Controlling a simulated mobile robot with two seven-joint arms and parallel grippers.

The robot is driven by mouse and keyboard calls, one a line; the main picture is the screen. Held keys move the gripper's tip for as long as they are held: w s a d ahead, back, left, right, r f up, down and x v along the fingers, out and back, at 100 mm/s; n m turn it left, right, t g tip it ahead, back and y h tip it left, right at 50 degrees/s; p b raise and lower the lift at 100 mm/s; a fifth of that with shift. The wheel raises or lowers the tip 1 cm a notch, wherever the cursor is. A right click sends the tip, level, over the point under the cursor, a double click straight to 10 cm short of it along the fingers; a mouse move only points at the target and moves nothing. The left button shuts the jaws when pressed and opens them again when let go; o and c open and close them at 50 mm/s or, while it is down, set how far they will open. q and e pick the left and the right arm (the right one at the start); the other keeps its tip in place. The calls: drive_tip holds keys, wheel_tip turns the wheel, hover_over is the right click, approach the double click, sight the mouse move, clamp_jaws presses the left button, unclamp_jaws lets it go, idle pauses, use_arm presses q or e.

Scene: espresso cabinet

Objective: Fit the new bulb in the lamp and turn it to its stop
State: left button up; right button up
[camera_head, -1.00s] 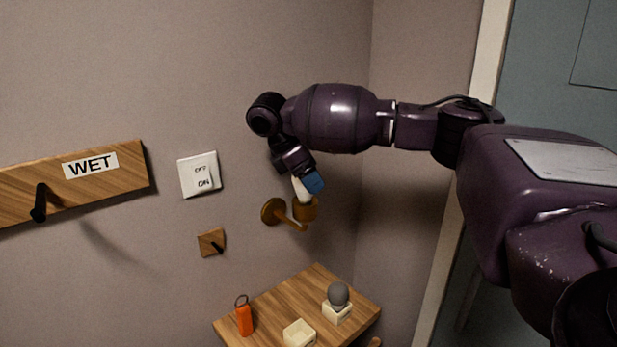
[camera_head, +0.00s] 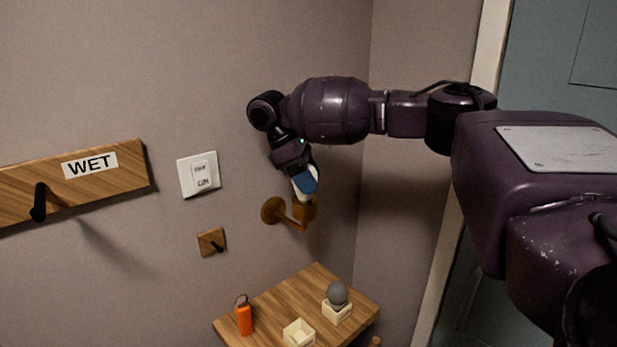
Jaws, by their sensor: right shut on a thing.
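The wall lamp (camera_head: 274,210) is a brass-coloured arm on a round plate, with a cup-shaped socket (camera_head: 304,210) at its end. My right gripper (camera_head: 305,190) points down just above the socket, its blue finger facing me. It is shut on the new bulb, which the fingers mostly hide; a pale strip shows around the blue finger, but I cannot tell bulb from finger there. I cannot tell how deep the bulb sits in the socket. A grey round bulb (camera_head: 338,294) stands in a pale holder (camera_head: 337,312) on the wooden shelf (camera_head: 272,312). My left gripper is out of view.
A white switch (camera_head: 199,175) is on the wall left of the lamp. A small wooden plate with a black peg (camera_head: 211,242) sits below it. An orange tagged item (camera_head: 244,318) and an empty pale holder (camera_head: 299,334) are on the shelf. A "WET" hook board (camera_head: 75,180) hangs left.

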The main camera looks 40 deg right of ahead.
drive_tip(key=o, duration=1)
